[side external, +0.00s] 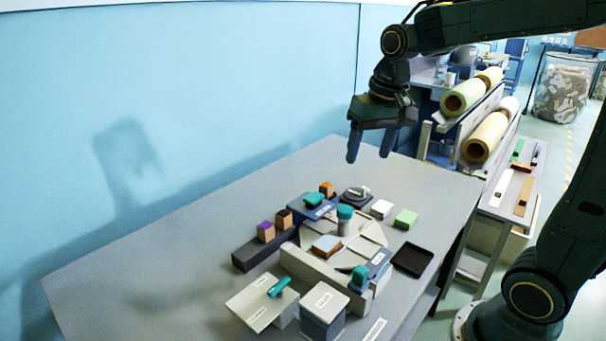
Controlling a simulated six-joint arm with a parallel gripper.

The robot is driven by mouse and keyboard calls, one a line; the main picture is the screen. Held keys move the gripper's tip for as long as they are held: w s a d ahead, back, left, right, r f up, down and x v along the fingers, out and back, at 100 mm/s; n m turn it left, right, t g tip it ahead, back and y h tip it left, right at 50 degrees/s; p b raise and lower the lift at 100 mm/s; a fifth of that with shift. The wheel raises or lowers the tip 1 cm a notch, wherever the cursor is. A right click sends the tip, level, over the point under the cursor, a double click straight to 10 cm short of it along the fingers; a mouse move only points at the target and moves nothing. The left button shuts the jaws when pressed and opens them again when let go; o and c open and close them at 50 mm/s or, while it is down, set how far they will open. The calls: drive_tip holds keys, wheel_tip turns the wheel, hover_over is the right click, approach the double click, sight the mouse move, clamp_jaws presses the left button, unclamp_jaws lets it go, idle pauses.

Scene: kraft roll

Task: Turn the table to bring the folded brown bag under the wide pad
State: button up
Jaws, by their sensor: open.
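My gripper (369,156) is open and empty, pointing down above the far part of the grey bench. A pale station stands lower in the picture, with light, wedge-like surfaces (369,236) around a post with a teal cap (345,212). I take this for the turning table, but its outline is partly hidden. A small tan and brown piece (327,245) lies on its near left side; I cannot tell if it is the folded bag. Blue parts with teal knobs stand at the back (314,200) and front right (360,276). I cannot tell which is the wide pad.
A dark rail (246,258) with two small brown blocks lies left of the station. A white block (381,209), a green block (406,219) and a black tray (412,260) lie right of it. Pale boxes (323,305) stand in front. The bench's left part is clear.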

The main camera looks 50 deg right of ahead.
sight(345, 208)
drive_tip(key=w+d+f+m+g, duration=0.2)
drive_tip(key=w+d+f+m, duration=0.1)
drive_tip(key=w+d+f, duration=0.5)
drive_tip(key=shift+w+d+f+m, duration=0.15)
drive_tip(key=shift+w+d+m, duration=0.2)
drive_tip(key=shift+w, duration=0.5)
drive_tip(key=shift+a+f, duration=0.1)
drive_tip(key=shift+f, duration=6.8)
clamp_jaws()
